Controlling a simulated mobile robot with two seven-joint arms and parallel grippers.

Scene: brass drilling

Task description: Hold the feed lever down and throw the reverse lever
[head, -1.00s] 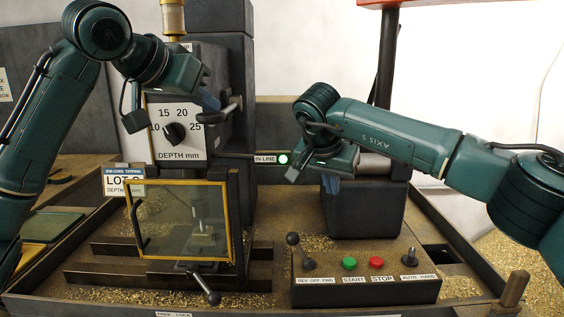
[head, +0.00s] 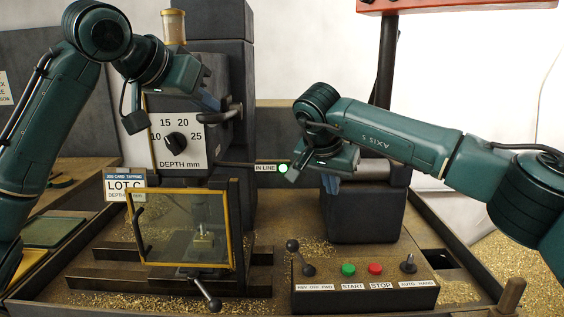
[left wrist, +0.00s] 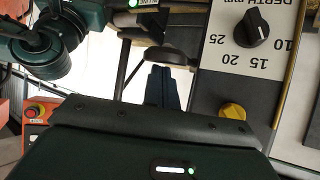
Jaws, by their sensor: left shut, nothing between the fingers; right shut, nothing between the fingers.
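The feed lever (head: 214,118) is a dark handle at the right side of the drill head. In the left wrist view, a dark oval grip (left wrist: 167,57) lies just beyond my fingertips. My left gripper (head: 209,99) is shut and empty, close above the lever; I cannot tell whether it touches. The fingers also show in the left wrist view (left wrist: 162,86). The reverse lever (head: 293,246), with a ball knob, leans left on the control box above the REV OFF FWD label. My right gripper (head: 330,184) is shut and empty, above and behind that box.
The control box (head: 370,298) also carries a green button (head: 348,269), a red button (head: 375,268) and an AUTO HAND switch (head: 408,264). A clear yellow-framed guard (head: 185,190) covers the spindle. The IN LINE lamp (head: 283,168) glows green. A depth dial (head: 176,143) faces forward.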

